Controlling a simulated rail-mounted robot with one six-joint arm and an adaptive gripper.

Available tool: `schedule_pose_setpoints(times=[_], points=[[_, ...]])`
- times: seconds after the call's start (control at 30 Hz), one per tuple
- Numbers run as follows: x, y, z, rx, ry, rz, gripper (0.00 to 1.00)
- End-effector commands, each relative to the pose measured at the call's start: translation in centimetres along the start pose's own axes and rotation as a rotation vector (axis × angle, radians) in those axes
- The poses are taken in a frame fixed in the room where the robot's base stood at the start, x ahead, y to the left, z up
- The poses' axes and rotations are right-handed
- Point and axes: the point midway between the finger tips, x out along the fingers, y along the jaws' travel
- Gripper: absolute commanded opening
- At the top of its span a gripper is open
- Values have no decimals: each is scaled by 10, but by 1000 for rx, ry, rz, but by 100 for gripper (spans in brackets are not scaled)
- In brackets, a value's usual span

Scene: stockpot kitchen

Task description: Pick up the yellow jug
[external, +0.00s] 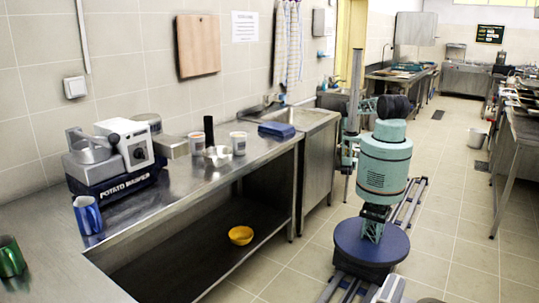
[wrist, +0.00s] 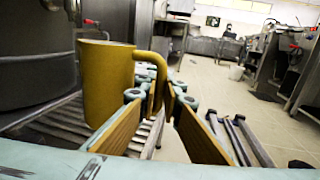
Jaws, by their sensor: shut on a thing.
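The yellow jug (wrist: 105,85) is in the left half of the wrist view, with its handle on the right side facing me. My gripper (wrist: 158,97) is shut on the jug's handle, with one finger on each side of it. The jug looks upright. I cannot tell whether its base rests on the slatted metal surface (wrist: 52,128) or hangs above it. I do not see the jug in the external view, and my fingers cannot be made out there.
A large dark metal pot (wrist: 35,55) stands close to the left of the jug.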

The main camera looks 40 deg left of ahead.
Motion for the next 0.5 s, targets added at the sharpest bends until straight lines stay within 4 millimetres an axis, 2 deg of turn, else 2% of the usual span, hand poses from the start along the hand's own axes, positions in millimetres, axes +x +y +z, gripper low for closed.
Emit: schedule_pose_setpoints(times=[0.2,0.5], points=[[-34,-24,5,-1,1,0,0],[-66,-47,9,0,-1,0,0]])
